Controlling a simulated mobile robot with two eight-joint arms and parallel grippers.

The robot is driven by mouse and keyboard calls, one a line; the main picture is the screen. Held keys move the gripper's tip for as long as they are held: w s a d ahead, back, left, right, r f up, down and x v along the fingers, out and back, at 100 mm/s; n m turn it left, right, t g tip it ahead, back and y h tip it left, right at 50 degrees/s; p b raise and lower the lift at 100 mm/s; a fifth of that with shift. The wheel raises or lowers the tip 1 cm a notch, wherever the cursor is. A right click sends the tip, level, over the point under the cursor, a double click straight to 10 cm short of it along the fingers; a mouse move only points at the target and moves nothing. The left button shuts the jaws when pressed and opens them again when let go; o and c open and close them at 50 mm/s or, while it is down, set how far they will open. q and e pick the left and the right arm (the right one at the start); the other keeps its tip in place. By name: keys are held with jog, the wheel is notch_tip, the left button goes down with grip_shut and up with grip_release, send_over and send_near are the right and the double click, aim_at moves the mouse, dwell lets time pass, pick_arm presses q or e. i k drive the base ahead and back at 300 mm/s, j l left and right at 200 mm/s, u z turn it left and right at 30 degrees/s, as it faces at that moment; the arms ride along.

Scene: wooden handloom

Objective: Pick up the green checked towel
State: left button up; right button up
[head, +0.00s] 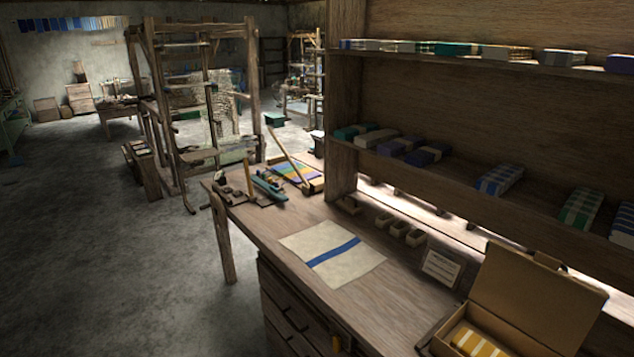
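A folded green checked towel (580,208) with pale lines lies on the lower shelf (540,205) at the right. Neither of my grippers is in view.
A table (385,312) below the shelves holds a cream cloth with a blue stripe (332,254), small boxes (396,228), a sign card (441,267) and an open cardboard box (535,295) with a yellow striped cloth. Looms (195,100) stand behind. The floor at left is clear.

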aim_at(581, 209)
jog(key=z, duration=1.55)
jog(key=j+u, duration=0.1)
jog(key=j, duration=0.2)
